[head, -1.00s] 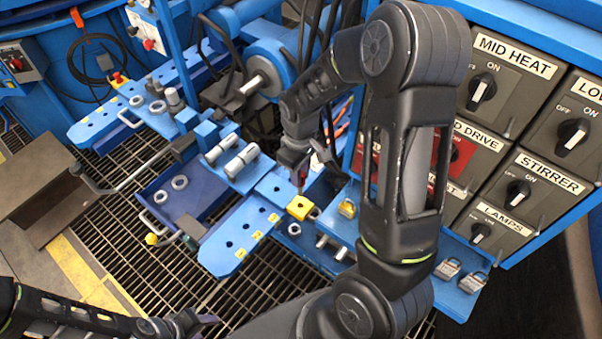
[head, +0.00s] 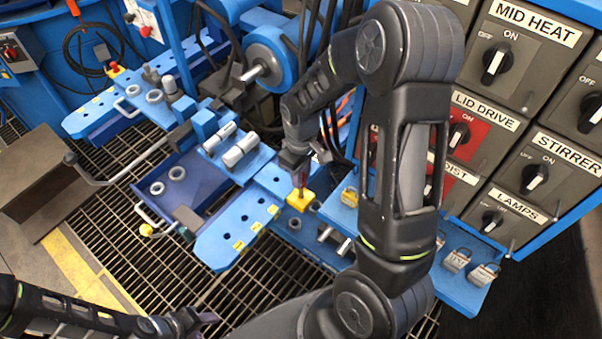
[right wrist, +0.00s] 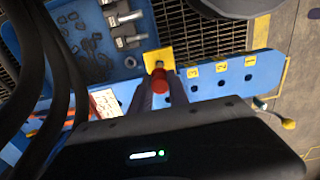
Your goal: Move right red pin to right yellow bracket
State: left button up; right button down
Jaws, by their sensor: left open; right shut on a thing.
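The red pin (head: 302,181) is held in my right gripper (head: 302,166), directly above the yellow bracket (head: 300,201) on the blue plate. In the right wrist view the red pin (right wrist: 160,78) is between the fingers, and its tip is over or against the yellow bracket (right wrist: 153,58). I cannot tell whether the tip is inside the bracket's hole. My left gripper (head: 205,319) is open and empty at the bottom of the head view, well away from the bracket.
A blue plate with holes and yellow number tags (head: 238,232) runs left of the bracket. The switch panel (head: 510,110) stands behind my right arm. A dark blue tray (head: 185,185) holds metal rings.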

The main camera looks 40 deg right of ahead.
aim_at(301, 195)
jog(key=shift+f+b, duration=1.8)
jog(key=shift+f, duration=0.75)
jog(key=c, duration=1.2)
grip_release()
notch_tip(301, 195, up, 8)
jog(key=shift+f+p, duration=0.1)
jog(key=shift+p, duration=0.45)
jog(key=shift+a+f, duration=0.1)
